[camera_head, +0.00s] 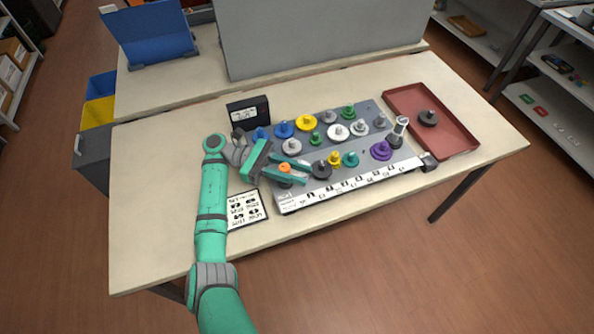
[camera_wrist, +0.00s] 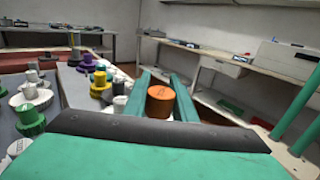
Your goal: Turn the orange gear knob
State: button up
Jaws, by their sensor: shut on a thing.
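The orange gear knob (camera_head: 284,168) is at the front left corner of the grey gear board (camera_head: 365,110). My gripper (camera_head: 289,170) reaches in from the left, low over the board, with its green fingers on either side of the knob. In the wrist view the orange knob (camera_wrist: 160,102) stands between the two fingers (camera_wrist: 162,98), which are shut on it. Its top face carries a small dark mark. The gear under the knob is mostly hidden by the fingers.
Several coloured gears stand close by, including a dark one (camera_head: 320,168) and a yellow one (camera_head: 334,159). A red tray (camera_head: 447,137) with a dark gear lies at the right. A black box (camera_head: 248,112) stands behind my gripper, and a printed card (camera_head: 246,208) lies in front.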

jog(key=shift+s+a+m+g+y, duration=0.1)
jog(key=shift+s+m+g+y, duration=0.15)
jog(key=shift+m+g+y, duration=0.5)
jog(key=shift+s+m+g+y, duration=0.25)
jog(key=shift+m+g, duration=0.3)
jog(key=shift+g, duration=0.5)
jog(key=shift+s+a+f+m+g+y, duration=0.1)
jog(key=shift+s+a+m+g+y, duration=0.1)
jog(key=shift+m+g+y, duration=0.45)
jog(key=o, duration=1)
jog(key=shift+w, duration=0.1)
jog(key=shift+o, duration=0.2)
jog(key=shift+r, duration=0.2)
